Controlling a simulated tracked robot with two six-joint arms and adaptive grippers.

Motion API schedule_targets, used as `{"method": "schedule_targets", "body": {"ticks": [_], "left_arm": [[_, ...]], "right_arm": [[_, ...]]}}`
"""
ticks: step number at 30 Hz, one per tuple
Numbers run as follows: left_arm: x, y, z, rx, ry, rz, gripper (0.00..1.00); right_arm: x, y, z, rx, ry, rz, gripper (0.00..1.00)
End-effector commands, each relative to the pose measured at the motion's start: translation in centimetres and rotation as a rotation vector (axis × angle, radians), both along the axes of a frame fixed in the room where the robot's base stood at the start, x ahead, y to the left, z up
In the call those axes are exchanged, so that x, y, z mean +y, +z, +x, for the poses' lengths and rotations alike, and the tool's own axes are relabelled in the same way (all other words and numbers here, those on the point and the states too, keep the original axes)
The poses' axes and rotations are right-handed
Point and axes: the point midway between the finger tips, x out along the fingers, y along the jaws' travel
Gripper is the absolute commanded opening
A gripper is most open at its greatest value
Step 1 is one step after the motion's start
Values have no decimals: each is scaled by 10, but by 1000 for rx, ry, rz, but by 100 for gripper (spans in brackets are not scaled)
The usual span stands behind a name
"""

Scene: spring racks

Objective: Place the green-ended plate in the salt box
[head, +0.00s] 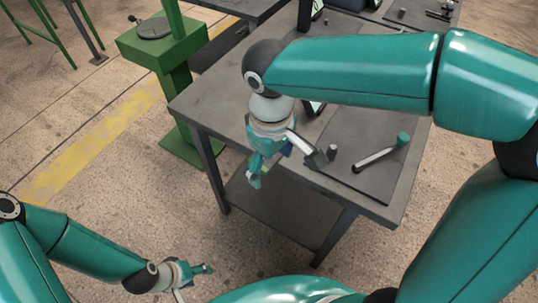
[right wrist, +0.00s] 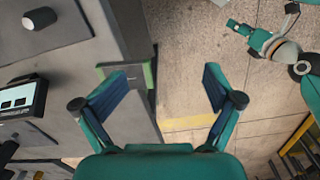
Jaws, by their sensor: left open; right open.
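In the right wrist view a dark grey piece with a green end (right wrist: 149,73), which looks like the green-ended plate, shows at the table's edge with its green end toward the floor. A bit of green shows at the same edge in the head view, mostly hidden by my gripper. My right gripper (right wrist: 166,72) is open and empty; the piece lies toward its left finger, apart from the right one. In the head view this gripper (head: 255,182) hangs by the table's front edge. My left gripper (head: 205,270) is open and empty, low over the floor. I cannot make out the salt box.
The grey table (head: 205,105) carries a pale rod with a green cap (head: 382,152) and a small grey cylinder (head: 332,152). A black device (right wrist: 22,98) lies on it. A green stand (head: 165,45) is beyond its left corner.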

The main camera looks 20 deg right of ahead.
Motion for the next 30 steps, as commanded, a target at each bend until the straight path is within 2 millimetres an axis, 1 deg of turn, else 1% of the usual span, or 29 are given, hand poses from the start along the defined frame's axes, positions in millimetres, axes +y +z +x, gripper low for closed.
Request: {"method": "schedule_targets", "body": {"ticks": [3,7,12,15,18,20,21,24,29,30], "left_arm": [[0,0,0,0,0,0,57],[0,1,0,0,0,0,57],[0,5,0,0,0,0,57],[0,7,0,0,0,0,57],[0,10,0,0,0,0,57],[0,12,0,0,0,0,57],[0,15,0,0,0,0,57],[0,18,0,0,0,0,57],[0,17,0,0,0,0,57],[0,15,0,0,0,0,57]], "right_arm": [[-1,11,7,1,323,5,92],[-3,24,18,6,683,10,92],[-7,44,36,9,1142,18,92],[-10,56,49,8,1381,23,92],[-14,67,61,4,1568,24,92],[-16,73,70,0,1646,24,92],[-18,79,78,-6,1677,24,92],[-22,81,92,-17,1647,23,92],[-26,60,94,2,1635,34,92],[-26,53,94,2,1635,33,92]]}}
